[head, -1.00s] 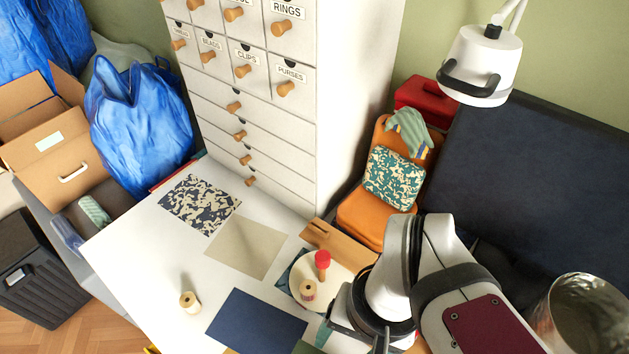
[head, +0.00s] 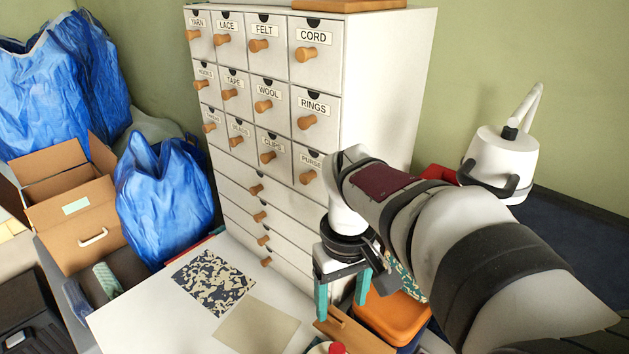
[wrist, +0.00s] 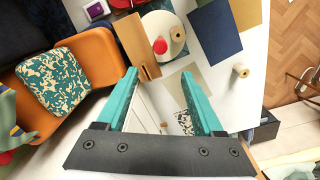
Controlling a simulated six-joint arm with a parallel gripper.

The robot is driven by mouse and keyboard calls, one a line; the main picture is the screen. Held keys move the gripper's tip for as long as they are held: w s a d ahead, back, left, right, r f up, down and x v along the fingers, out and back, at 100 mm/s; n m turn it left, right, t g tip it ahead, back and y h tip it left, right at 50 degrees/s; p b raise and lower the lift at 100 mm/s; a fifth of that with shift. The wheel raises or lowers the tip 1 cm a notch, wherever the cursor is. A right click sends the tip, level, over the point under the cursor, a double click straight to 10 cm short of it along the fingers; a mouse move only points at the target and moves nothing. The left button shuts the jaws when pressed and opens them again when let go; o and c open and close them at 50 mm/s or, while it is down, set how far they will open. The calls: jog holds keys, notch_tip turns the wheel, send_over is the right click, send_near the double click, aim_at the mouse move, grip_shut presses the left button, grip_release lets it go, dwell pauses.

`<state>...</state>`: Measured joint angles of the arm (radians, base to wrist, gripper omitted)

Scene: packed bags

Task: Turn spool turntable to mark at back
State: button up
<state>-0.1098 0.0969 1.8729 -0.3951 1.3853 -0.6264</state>
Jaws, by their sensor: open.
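The spool turntable (wrist: 152,27) is a cream round disc, seen in the wrist view beyond my fingertips. A red knob (wrist: 160,46) and a wooden thread spool (wrist: 177,33) are on it. In the head view only the red knob (head: 337,348) and a sliver of the disc show at the bottom edge. My gripper (head: 342,293) is open and empty, with teal fingers pointing down, in front of the drawer cabinet's lower right. In the wrist view my gripper (wrist: 158,74) is apart from the turntable. I cannot make out the mark.
A wooden block (wrist: 132,40) stands beside the turntable. Another spool (wrist: 240,70) stands on the white table. Fabric squares (wrist: 215,27) lie around. The drawer cabinet (head: 385,90) rises behind.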

aim_at(337, 349)
notch_tip(337, 349, down, 14)
jog(key=shift+s+f, duration=0.1)
jog(key=shift+c, duration=0.3)
grip_shut()
dwell(1.1)
